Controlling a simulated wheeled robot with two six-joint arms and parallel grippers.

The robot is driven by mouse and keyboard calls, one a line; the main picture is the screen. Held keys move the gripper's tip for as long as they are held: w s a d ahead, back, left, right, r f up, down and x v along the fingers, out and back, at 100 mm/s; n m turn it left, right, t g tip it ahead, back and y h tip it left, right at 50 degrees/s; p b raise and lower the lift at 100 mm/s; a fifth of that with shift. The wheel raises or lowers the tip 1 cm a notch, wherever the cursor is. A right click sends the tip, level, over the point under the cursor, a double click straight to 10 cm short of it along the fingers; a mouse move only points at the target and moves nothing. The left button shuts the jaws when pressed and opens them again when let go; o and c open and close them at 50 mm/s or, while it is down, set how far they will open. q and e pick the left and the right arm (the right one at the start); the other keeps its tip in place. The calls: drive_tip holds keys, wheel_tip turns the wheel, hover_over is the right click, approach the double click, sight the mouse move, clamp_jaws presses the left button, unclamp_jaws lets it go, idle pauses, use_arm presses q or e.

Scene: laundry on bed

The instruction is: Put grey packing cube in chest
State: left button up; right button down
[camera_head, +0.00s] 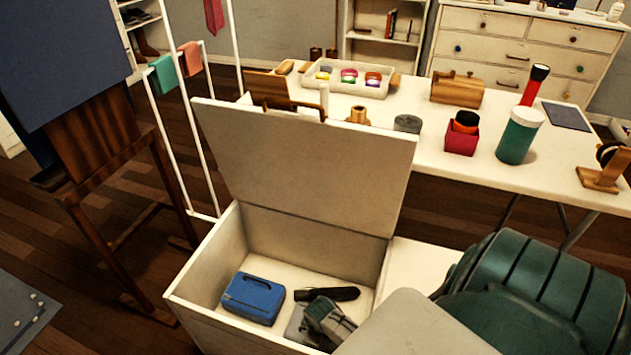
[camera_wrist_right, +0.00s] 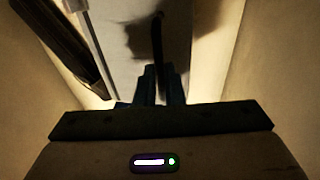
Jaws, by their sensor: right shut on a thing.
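The open chest (camera_head: 192,283) is a cream box with its lid (camera_head: 310,165) raised. The grey packing cube (camera_head: 297,322) is inside it, low near the front, mostly hidden by my right gripper (camera_head: 318,318). In the right wrist view, the cube (camera_wrist_right: 115,45) is a pale grey surface with a dark strap or handle. My right gripper's fingers (camera_wrist_right: 160,85) are closed at that strap. Whether the cube touches the chest floor is hard to tell. My left gripper is not in view.
A blue case (camera_head: 253,298) and a black elongated item (camera_head: 328,294) lie in the chest. The black item also shows in the right wrist view (camera_wrist_right: 55,40). A bulky dark green ribbed object (camera_head: 560,285) stands at right. A cluttered white table (camera_head: 420,150) is behind the lid.

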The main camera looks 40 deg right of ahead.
drive_tip(key=c, duration=1.5)
unclamp_jaws()
drive_tip(key=shift+c, duration=0.2)
